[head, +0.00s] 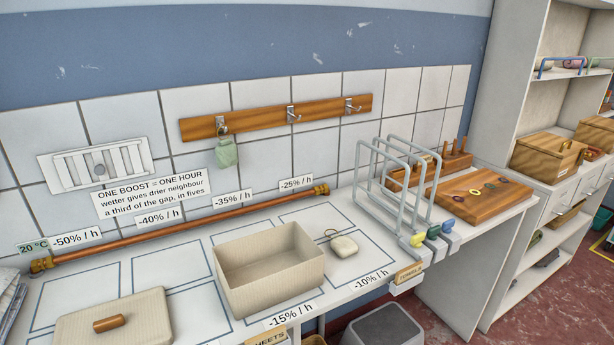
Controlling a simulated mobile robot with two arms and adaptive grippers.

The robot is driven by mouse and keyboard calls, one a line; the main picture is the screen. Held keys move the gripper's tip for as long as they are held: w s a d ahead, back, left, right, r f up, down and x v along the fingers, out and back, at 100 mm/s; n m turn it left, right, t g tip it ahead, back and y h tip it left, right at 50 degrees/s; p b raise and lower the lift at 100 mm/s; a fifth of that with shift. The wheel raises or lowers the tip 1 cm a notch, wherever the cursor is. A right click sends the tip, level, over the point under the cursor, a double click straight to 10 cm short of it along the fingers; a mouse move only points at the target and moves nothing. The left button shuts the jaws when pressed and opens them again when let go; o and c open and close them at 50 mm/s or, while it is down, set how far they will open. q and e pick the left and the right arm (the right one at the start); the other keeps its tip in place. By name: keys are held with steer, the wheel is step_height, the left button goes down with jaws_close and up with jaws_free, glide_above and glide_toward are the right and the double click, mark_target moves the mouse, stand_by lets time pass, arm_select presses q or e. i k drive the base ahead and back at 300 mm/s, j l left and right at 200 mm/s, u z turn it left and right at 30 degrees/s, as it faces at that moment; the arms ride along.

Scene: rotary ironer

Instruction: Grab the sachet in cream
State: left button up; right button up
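A small cream sachet (344,247) with a dark cord loop lies on the white counter, just right of the open cream box. It lies flat within a blue-outlined rectangle. A green sachet (226,153) hangs from the left hook of the wooden rail on the wall. Neither of my grippers shows in the head view.
The open cream box (285,293) and its lid (112,322) with a wooden handle stand on the counter (200,305). A copper pipe (180,229) runs along the wall behind. Grey wire racks (397,190) stand right of the sachet.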

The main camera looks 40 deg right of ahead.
mark_target(343, 247)
steer(key=z, duration=1.55)
